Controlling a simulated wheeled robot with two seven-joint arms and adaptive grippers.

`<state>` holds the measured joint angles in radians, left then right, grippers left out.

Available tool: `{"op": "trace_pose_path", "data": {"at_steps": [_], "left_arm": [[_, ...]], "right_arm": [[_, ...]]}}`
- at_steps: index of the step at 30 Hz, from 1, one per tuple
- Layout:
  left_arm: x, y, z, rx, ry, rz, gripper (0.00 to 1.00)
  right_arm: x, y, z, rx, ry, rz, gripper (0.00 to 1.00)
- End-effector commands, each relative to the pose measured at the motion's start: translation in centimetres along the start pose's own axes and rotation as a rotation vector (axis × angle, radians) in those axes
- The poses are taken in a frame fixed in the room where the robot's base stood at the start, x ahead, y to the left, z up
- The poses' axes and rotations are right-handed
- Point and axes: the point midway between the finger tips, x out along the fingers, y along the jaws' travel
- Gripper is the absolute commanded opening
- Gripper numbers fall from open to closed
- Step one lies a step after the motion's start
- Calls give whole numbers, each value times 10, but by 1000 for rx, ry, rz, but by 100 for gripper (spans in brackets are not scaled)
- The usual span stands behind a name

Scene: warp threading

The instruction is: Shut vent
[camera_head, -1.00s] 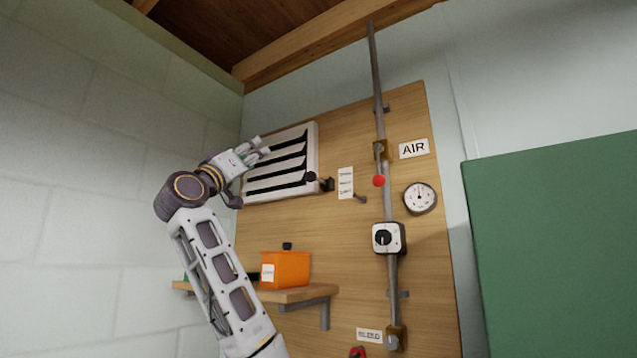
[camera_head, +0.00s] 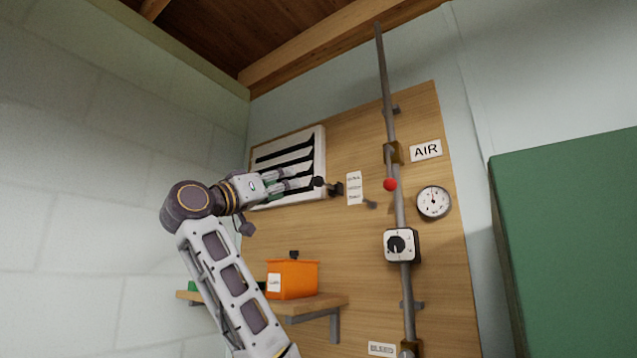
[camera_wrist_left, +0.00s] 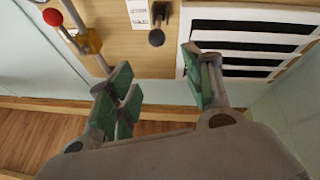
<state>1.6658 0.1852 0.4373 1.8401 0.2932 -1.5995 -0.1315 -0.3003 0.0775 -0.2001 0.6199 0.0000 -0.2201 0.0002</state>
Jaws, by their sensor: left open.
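The vent (camera_head: 322,150) is a white framed panel with several dark slots, high on the left of the wooden board. It also shows at the upper right of the left wrist view (camera_wrist_left: 285,15). A black knob (camera_head: 318,182) on a short lever stands out by the vent's lower right. In the left wrist view the knob (camera_wrist_left: 157,37) appears between and beyond the fingers. My left gripper (camera_head: 297,181) is open and empty, in front of the vent's lower part, just left of the knob. Its green-padded fingers (camera_wrist_left: 160,85) are spread apart. My right gripper is not in view.
An orange box (camera_head: 295,280) sits on a wooden shelf (camera_head: 320,302) below. A vertical pipe (camera_head: 384,75) with a red ball (camera_head: 390,184), a dial box (camera_head: 401,245) and a gauge (camera_head: 433,202) stands to the right. A green panel (camera_head: 570,240) is far right.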

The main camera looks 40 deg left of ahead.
Motion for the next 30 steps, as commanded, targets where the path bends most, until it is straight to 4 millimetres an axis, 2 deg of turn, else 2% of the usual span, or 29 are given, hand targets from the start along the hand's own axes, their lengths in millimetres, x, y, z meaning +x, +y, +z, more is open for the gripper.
{"op": "trace_pose_path", "data": {"at_steps": [5,20,30], "left_arm": [[0,1,11,12,-49,6,51],[4,1,11,19,-48,7,51],[33,2,11,17,-49,8,51]], "right_arm": [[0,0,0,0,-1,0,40],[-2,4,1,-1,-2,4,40],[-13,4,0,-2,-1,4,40]]}}
